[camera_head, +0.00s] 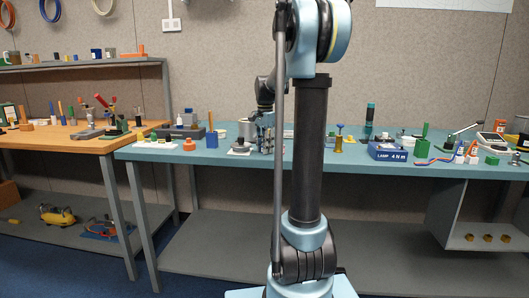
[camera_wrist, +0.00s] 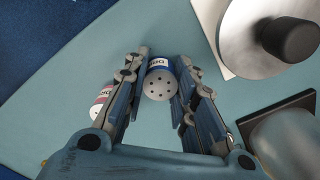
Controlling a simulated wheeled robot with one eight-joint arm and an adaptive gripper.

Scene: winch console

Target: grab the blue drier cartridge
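The blue drier cartridge (camera_wrist: 159,82) shows in the wrist view with a white, perforated round end and a blue band with white lettering. My gripper (camera_wrist: 161,72) has one finger on each side of it, with its tips alongside the cartridge. I cannot tell whether the cartridge rests on the bench. In the head view, my gripper (camera_head: 265,122) is low over the teal bench (camera_head: 225,152); I cannot make out the cartridge there.
A similar red-and-white cartridge (camera_wrist: 102,100) stands left of my gripper, partly hidden by the left finger. A metal disc with a black knob (camera_wrist: 287,38) is at upper right, and a grey cylinder on a dark plate (camera_wrist: 290,143) is at lower right. A blue lamp box (camera_head: 388,151) is farther right.

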